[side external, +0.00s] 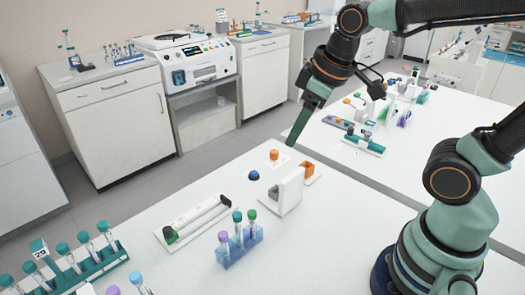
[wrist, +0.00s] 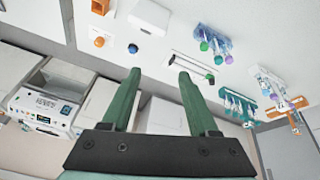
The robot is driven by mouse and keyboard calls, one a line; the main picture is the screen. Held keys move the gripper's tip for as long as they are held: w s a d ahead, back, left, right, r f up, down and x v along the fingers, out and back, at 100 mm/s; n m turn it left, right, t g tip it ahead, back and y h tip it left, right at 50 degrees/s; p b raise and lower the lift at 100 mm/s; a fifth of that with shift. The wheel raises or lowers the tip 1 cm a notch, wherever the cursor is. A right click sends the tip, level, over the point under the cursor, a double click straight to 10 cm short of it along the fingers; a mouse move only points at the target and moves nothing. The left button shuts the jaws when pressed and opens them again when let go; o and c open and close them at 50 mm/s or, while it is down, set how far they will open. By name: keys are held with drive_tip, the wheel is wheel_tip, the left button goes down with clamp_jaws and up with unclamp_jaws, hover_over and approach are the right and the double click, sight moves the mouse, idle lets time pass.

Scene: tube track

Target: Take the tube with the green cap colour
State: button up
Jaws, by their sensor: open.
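In the side external view, the tube with the green cap (side external: 252,215) stands upright at the right end of a small translucent blue rack (side external: 243,248). A teal-capped tube (side external: 237,217) and a purple-capped tube (side external: 223,237) stand to its left in the same rack. My gripper (side external: 292,138) is beyond the rack, up and to the right of it in the picture, near the table's far edge. In the wrist view my gripper (wrist: 158,75) is open, with nothing between its fingers.
A white track (side external: 196,222) with a long clear tube lies left of the rack. A white upright block (side external: 285,193), an orange piece (side external: 308,170) and a blue knob (side external: 254,175) stand behind it. A teal rack (side external: 75,262) with several tubes is at the front left.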

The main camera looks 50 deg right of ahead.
sight(252, 212)
drive_tip(key=w+a+f+n+g, duration=0.35)
drive_tip(key=a+f+n, duration=0.35)
drive_tip(key=a+n, duration=0.45)
drive_tip(key=shift+n+g, duration=0.45)
drive_tip(key=shift+n, duration=0.2)
drive_tip(key=f, duration=0.8)
drive_tip(key=d+f, duration=0.1)
drive_tip(key=f, duration=0.2)
drive_tip(key=shift+s+d+f, duration=0.1)
drive_tip(key=shift+s+f, duration=0.2)
drive_tip(key=shift+f, duration=0.1)
clamp_jaws()
